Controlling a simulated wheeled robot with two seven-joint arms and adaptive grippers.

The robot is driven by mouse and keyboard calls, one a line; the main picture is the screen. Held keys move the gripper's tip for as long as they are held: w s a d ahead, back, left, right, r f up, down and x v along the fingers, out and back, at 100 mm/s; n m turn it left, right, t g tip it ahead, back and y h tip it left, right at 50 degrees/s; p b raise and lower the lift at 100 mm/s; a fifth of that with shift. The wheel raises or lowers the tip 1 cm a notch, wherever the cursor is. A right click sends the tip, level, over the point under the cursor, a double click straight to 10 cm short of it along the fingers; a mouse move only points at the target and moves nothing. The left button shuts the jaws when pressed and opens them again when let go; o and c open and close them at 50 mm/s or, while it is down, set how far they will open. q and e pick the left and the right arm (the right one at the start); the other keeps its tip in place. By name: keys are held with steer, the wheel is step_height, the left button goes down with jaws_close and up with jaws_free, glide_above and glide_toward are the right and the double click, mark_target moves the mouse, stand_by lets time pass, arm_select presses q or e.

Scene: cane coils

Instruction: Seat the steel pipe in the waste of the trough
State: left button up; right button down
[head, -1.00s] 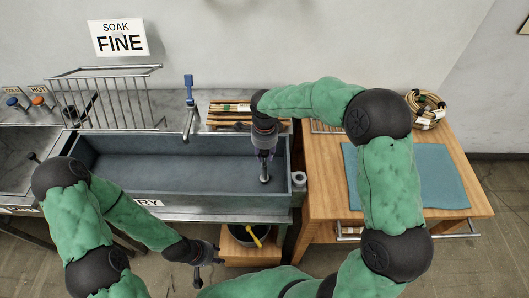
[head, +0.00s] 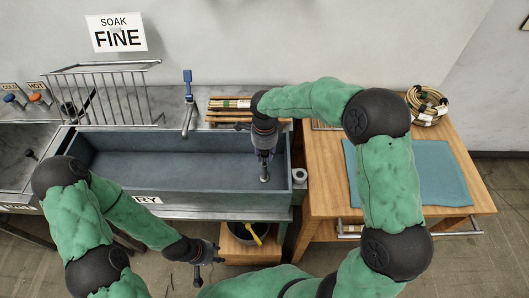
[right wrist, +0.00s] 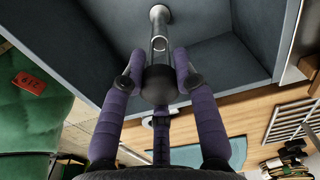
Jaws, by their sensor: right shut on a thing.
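The grey-blue trough (head: 160,170) runs across the middle of the head view. My right gripper (head: 264,158) is inside its right end, pointing down. In the right wrist view its purple fingers (right wrist: 158,80) are closed around a dark rounded part at the near end of the steel pipe (right wrist: 159,30). The pipe stands about upright, its lower end at a pale round fitting on the trough floor. I cannot tell whether it is seated in the waste, which the pipe covers. My left gripper (head: 204,263) hangs in front of the trough, apart from it; its finger opening is unclear.
A blue-handled tap (head: 188,90) and a wooden slatted rack (head: 230,104) stand behind the trough. A wooden table (head: 320,180) with a teal mat (head: 445,185) and a cane coil (head: 426,104) is at right. A dark bucket (head: 245,236) sits below in front. The trough's left part is empty.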

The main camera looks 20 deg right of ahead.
steer(key=shift+f, duration=0.1)
steer(key=c, duration=0.9)
jaws_free()
steer(key=shift+o, duration=0.2)
step_height(320, 180, up, 12)
